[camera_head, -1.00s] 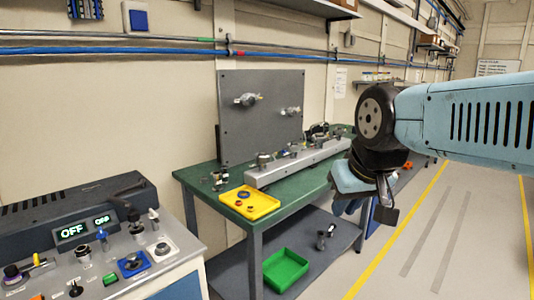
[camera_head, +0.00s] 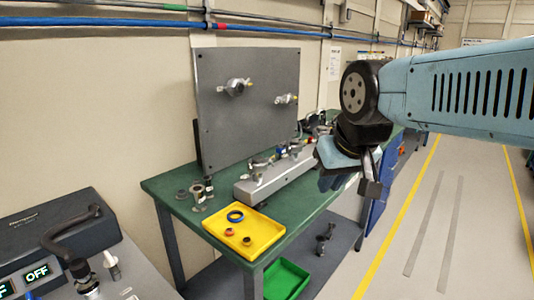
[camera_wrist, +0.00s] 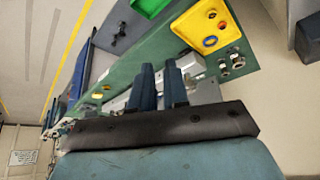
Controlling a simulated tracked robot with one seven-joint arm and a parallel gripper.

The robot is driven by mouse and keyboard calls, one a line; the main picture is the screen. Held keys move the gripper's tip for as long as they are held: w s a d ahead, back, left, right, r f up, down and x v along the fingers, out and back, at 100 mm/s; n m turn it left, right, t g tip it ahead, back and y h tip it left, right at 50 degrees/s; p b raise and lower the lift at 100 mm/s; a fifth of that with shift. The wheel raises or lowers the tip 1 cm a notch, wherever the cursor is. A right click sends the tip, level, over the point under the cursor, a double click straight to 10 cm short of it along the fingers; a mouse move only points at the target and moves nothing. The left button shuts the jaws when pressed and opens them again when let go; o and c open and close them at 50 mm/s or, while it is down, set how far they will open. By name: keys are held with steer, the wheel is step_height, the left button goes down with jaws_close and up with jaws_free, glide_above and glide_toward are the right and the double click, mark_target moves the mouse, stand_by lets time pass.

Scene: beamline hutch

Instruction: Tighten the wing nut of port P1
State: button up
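A grey upright panel (camera_head: 250,125) stands at the back of the green bench (camera_head: 165,187). My gripper (camera_head: 338,178) hangs in front of the bench's right part in the head view, apart from the panel. In the wrist view the two dark blue fingers of my gripper (camera_wrist: 160,76) stand a narrow gap apart with nothing between them.
A grey rail (camera_head: 262,183) with several fittings lies along the bench. A yellow tray (camera_head: 262,236) with small rings sits at the front left, beside loose metal parts (camera_head: 198,193). A green bin (camera_head: 287,279) is on the lower shelf. A control console (camera_head: 60,240) stands left. Floor at right is clear.

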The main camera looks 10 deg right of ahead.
steer(key=shift+w, duration=0.2)
steer(key=shift+w, duration=0.1)
